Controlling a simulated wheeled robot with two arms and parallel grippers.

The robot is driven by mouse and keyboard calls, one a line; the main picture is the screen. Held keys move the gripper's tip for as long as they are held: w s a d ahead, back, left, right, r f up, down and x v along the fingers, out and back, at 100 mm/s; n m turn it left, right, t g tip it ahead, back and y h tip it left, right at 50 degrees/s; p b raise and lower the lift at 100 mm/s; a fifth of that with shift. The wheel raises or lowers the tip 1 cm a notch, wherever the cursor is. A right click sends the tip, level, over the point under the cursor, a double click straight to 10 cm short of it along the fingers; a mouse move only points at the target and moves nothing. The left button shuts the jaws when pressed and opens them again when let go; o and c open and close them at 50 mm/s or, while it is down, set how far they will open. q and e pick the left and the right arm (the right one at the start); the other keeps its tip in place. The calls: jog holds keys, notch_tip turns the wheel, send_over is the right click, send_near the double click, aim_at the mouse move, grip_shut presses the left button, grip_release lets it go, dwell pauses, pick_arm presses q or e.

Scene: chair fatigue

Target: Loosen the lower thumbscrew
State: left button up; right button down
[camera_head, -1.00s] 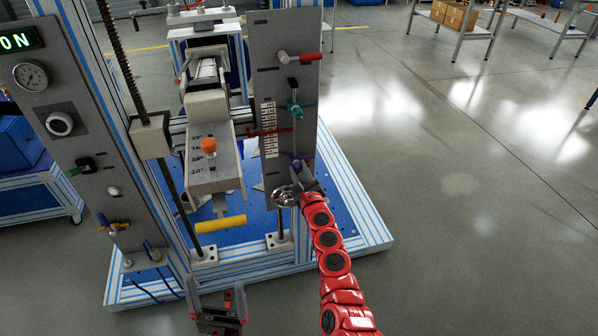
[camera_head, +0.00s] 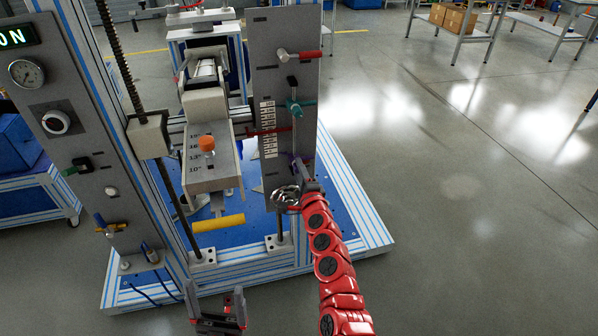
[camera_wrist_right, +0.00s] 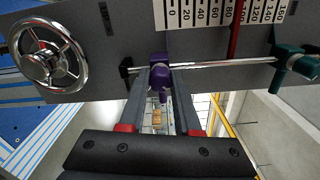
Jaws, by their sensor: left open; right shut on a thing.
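The purple thumbscrew (camera_wrist_right: 160,82) sits low on the grey panel, at one end of a thin metal rod. It also shows, partly covered, in the head view (camera_head: 296,160). My right gripper (camera_wrist_right: 161,74) is shut on the purple thumbscrew, with one finger on each side of it. In the head view my right gripper (camera_head: 308,174) is at the panel's lower edge. The teal thumbscrew (camera_wrist_right: 295,62) is at the rod's other end, higher on the panel in the head view (camera_head: 294,106). My left gripper (camera_head: 218,316) is open and empty at the bottom, apart from the machine.
A chrome handwheel (camera_wrist_right: 48,56) is close beside my right gripper. A red pointer (camera_head: 268,131) crosses a white scale (camera_head: 268,112) on the panel. A yellow cylinder (camera_head: 218,223) hangs below the orange-knobbed block (camera_head: 208,170).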

jog(key=n, duration=0.4)
jog(key=shift+n+b, duration=0.3)
jog(key=shift+b, duration=0.1)
jog(key=shift+r+n+b, duration=0.1)
jog(key=shift+n+b, duration=0.35)
jog(key=shift+n, duration=1.55)
jog(key=c, duration=0.6)
grip_release()
